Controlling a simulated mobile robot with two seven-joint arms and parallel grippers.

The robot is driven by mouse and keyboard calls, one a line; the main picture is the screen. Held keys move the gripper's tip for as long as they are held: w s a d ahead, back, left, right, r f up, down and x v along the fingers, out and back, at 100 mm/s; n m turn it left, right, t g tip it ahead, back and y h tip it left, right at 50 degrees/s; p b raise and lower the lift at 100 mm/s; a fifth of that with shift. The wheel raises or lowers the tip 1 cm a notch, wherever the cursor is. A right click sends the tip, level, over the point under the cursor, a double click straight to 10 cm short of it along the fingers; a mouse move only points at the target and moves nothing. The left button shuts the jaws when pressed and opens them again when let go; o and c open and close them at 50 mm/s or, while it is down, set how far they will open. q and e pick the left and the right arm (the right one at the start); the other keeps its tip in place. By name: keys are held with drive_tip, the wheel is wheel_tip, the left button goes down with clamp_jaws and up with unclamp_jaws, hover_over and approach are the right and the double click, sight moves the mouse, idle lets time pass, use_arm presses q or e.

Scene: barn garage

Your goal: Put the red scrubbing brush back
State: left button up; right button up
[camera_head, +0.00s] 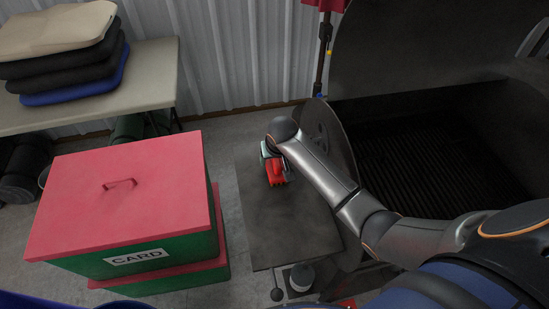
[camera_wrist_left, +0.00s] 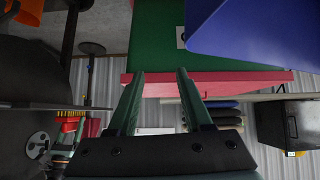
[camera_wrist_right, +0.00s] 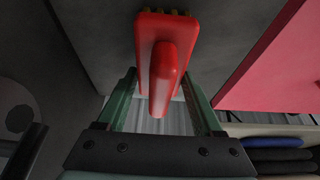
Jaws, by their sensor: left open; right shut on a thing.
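The red scrubbing brush (camera_head: 276,172) is held in my right gripper (camera_head: 271,160) over the dark side shelf (camera_head: 292,225) of the grill. In the right wrist view, the brush (camera_wrist_right: 165,65) sits between the green fingers of that gripper (camera_wrist_right: 157,78), handle towards the camera and yellow bristles at its far end. Whether it touches the shelf I cannot tell. My left gripper (camera_wrist_left: 160,75) is open and empty in the left wrist view. The brush's yellow bristles (camera_wrist_left: 71,114) show at the left of that view.
The open grill (camera_head: 430,150) stands right of the shelf. Left of the shelf is a green box with a red lid (camera_head: 120,190), labelled CARD. A table (camera_head: 150,75) with stacked cushions (camera_head: 65,65) stands behind. Most of the shelf top is bare.

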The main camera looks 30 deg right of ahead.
drive_tip(key=shift+f, duration=0.1)
drive_tip(key=o, duration=1.4)
drive_tip(key=shift+o, duration=0.2)
drive_tip(key=v, duration=1.2)
